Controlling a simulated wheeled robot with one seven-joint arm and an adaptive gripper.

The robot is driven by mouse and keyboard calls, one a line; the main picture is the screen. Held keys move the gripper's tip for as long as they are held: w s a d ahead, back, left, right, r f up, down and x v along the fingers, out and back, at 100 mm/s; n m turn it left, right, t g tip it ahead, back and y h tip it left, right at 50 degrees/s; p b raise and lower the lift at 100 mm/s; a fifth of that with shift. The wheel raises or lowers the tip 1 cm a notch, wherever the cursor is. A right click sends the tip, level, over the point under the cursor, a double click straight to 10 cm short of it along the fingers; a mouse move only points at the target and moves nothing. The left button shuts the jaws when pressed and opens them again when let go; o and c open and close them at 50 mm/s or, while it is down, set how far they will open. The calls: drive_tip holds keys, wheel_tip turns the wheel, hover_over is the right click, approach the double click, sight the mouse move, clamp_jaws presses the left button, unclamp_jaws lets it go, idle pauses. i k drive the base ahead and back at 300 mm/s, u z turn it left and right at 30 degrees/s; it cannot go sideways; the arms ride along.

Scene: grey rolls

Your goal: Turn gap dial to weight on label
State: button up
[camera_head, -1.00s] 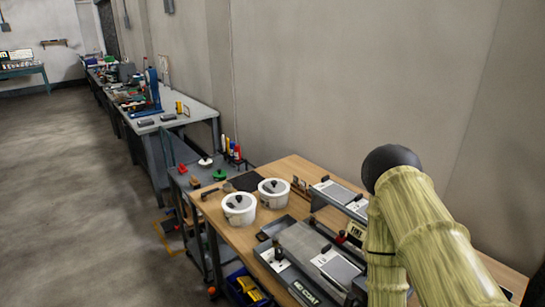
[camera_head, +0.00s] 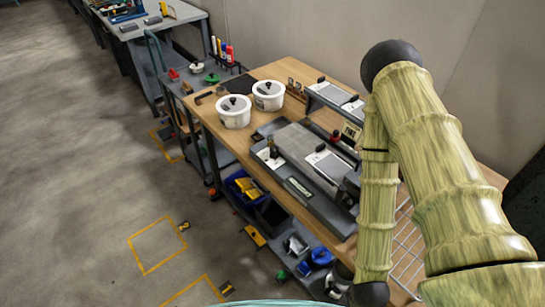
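A grey machine (camera_head: 300,188) with a flat plate on top lies along the front of the wooden bench. A small dark upright knob (camera_head: 273,147) stands on a white plate (camera_head: 270,159) at its left end; it may be the gap dial, but its setting is too small to read. A second, similar machine (camera_head: 335,100) stands behind it. A small pale sign (camera_head: 350,131) stands between them; its text is unreadable here. My arm covers the right end of the machines. My forearm hangs down in front of the bench, and my gripper's fingers do not show.
Two white lidded pots (camera_head: 234,112) stand at the bench's left. Blue bins (camera_head: 242,186) and loose items sit on the shelf below. A yellow floor square (camera_head: 158,246) marks open floor at the left. The wall rises close behind the bench.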

sight(274, 150)
drive_tip(key=u, duration=2.1)
drive_tip(key=i, duration=1.15)
drive_tip(key=z, duration=3.4)
drive_tip(key=i, duration=0.5)
drive_tip(key=u, duration=0.05)
